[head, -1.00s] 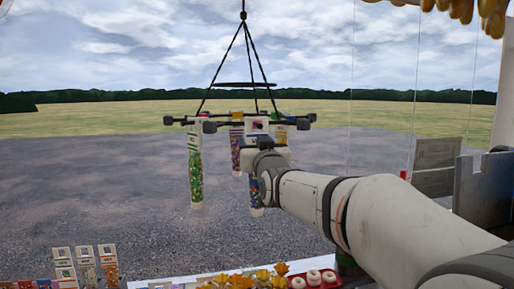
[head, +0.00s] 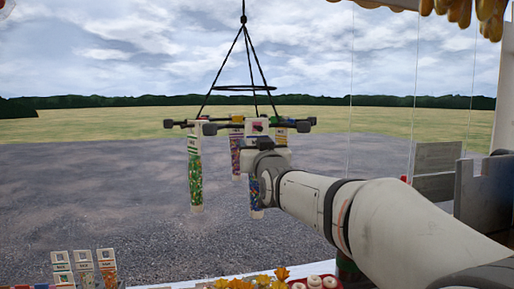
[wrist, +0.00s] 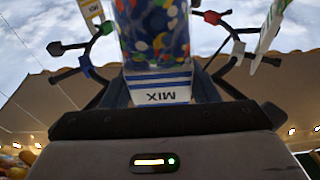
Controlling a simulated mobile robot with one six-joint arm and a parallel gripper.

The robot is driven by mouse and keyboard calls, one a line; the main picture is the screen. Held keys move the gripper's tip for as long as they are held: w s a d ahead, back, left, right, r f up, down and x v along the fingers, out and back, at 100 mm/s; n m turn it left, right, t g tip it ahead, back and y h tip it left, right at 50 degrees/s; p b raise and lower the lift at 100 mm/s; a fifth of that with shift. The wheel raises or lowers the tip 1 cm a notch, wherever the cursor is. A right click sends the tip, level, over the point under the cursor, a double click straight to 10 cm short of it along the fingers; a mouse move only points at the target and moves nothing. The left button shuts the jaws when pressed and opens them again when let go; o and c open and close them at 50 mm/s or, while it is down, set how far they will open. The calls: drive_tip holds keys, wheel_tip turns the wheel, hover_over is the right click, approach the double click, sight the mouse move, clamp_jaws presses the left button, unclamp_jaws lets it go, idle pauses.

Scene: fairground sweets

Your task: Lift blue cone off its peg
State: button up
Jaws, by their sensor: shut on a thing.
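The blue cone (head: 256,193) is a clear bag of mixed coloured sweets hanging upright at the front of a hanging rack (head: 210,128). My gripper (head: 262,165) is shut on it and hides its middle. In the wrist view the cone (wrist: 155,35) fills the space between my fingers, with blue stripes and a MIX label (wrist: 162,96). I cannot tell whether it is still on its peg, as its top is out of the wrist view and partly hidden in the head view.
A green cone (head: 195,175) hangs just left and a purple cone (head: 237,155) behind. Dark peg arms with coloured bands (wrist: 84,66) spread around my gripper. Sweet packets (head: 83,262) stand at bottom left. Open ground lies beyond.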

drive_tip(key=shift+s, duration=0.1)
drive_tip(key=shift+s+d+b, duration=0.15)
drive_tip(key=shift+s+b, duration=0.55)
drive_tip(key=shift+b, duration=0.5)
drive_tip(key=shift+s, duration=0.15)
drive_tip(key=shift+r+b+v, duration=0.2)
drive_tip(key=shift+b+v, duration=0.5)
drive_tip(key=shift+v, duration=0.2)
drive_tip(key=shift+r+b+v, duration=0.15)
drive_tip(key=shift+b+v, duration=0.55)
drive_tip(key=shift+v, duration=0.15)
drive_tip(key=shift+d, duration=0.1)
